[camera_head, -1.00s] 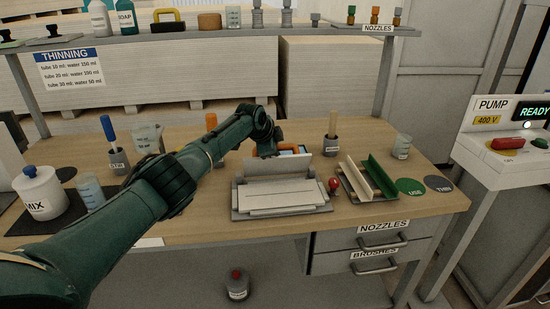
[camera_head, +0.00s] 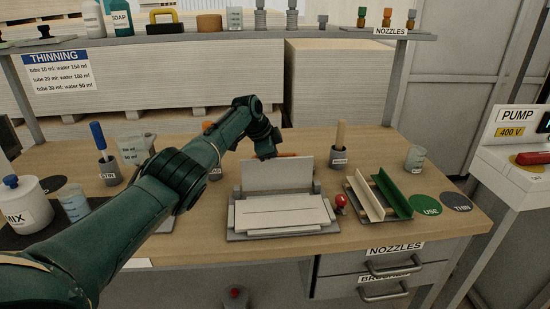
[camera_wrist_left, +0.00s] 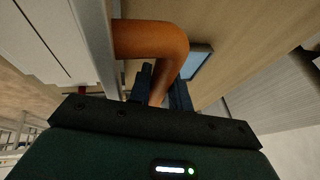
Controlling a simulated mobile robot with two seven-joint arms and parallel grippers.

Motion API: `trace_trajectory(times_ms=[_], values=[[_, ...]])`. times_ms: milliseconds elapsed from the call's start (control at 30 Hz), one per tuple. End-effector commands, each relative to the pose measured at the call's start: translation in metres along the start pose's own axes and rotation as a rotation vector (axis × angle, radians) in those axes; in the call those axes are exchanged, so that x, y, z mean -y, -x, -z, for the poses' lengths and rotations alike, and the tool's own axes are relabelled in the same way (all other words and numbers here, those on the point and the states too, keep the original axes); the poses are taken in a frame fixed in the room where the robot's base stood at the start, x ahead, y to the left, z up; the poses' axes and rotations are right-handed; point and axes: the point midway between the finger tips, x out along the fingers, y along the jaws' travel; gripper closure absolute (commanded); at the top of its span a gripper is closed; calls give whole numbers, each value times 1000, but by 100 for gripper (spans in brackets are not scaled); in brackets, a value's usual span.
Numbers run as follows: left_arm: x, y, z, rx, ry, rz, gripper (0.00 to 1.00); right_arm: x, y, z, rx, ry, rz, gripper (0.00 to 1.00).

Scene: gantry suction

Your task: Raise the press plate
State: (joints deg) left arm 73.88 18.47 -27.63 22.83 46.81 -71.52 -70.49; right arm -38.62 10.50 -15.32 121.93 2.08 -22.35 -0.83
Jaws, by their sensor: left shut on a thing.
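The press (camera_head: 240,236) sits on the wooden bench, a grey base with a pale slab (camera_head: 282,211) on it. Its grey press plate (camera_head: 278,174) stands steeply up at the back of the base. My left gripper (camera_head: 266,155) is behind the plate's top edge, its fingers mostly hidden in the head view. In the left wrist view my left gripper (camera_wrist_left: 160,88) is shut on the plate's orange handle (camera_wrist_left: 150,40), which is fixed to the plate (camera_wrist_left: 95,40). My right gripper is in neither view.
A red knob (camera_head: 341,201) stands just right of the press. Beyond it are a white and green rack (camera_head: 377,196) and a cup with a wooden stick (camera_head: 339,160). A mix pot (camera_head: 25,205) and beaker (camera_head: 74,204) stand at the left. The bench front is clear.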

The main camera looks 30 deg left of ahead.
Motion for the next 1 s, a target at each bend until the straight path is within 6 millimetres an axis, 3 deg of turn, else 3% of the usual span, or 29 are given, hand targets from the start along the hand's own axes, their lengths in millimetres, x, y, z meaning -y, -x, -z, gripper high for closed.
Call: trace_trajectory(times_ms=[367,400,500,800,1000], values=[[2,0,-1,2,-1,7,100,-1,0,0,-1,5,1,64],[2,0,-1,2,-1,7,79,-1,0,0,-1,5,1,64],[1,0,-1,2,-1,6,71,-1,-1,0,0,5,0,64],[1,2,-1,2,-1,2,71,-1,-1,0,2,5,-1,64],[1,18,-1,0,-1,3,71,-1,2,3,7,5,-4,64]])
